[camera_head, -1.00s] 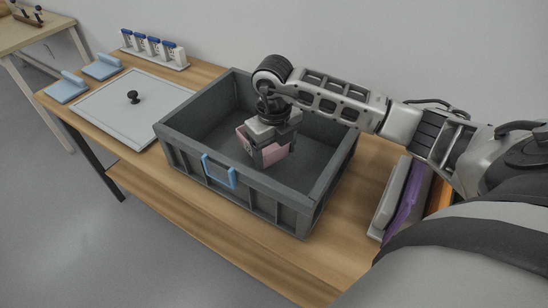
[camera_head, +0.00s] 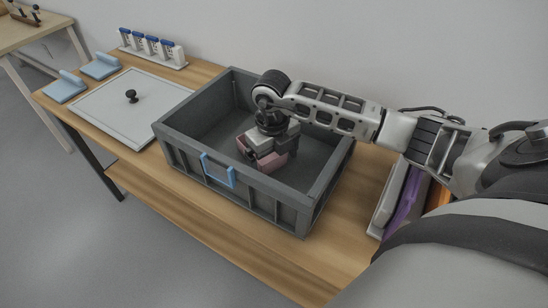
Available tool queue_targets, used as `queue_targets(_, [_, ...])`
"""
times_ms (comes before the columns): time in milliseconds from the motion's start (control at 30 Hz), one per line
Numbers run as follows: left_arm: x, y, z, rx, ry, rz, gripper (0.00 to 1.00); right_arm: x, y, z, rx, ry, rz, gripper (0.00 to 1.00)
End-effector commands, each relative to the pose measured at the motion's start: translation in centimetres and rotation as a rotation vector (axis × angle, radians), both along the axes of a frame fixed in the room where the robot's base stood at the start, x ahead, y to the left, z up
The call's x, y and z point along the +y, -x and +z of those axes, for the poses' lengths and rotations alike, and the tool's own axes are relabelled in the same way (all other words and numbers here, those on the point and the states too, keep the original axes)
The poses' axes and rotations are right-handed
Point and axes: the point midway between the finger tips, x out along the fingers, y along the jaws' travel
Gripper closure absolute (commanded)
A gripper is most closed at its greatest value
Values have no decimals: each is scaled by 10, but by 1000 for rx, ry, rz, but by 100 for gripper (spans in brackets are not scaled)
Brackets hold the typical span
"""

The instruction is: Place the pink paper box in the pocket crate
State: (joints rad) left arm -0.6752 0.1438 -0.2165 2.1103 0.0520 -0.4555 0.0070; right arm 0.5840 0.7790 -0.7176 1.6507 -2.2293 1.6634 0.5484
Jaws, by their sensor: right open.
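The pink paper box (camera_head: 274,163) is inside the grey pocket crate (camera_head: 268,202), near the middle of its floor. My right gripper (camera_head: 264,159) reaches down into the crate from the right, directly over the box. Its jaws are open, with the fingers at the box; the gripper hides much of the box's top. I cannot tell whether a finger touches it. My left gripper is not in view.
A grey lid with a black knob (camera_head: 131,96) lies left of the crate. Upright purple and orange items (camera_head: 405,205) stand at right.

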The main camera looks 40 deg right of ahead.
Motion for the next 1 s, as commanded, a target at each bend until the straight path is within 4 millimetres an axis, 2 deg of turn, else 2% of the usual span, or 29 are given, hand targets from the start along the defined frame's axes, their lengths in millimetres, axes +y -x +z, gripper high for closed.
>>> queue_targets(167, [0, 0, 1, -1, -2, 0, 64, 0, -1, 22, -5, 0, 1, 8])
queue_targets(400, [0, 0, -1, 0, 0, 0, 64, 2, -1, 75, -7, -1, 1, 8])
queue_targets(600, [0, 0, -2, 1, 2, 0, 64, 3, -1, 108, -3, 0, 0, 8])
queue_targets(800, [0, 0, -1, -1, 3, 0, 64, 4, 0, 122, 0, 0, 0, 8])
queue_targets(1000, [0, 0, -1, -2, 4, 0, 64, 4, 0, 123, 0, 0, 0, 8])
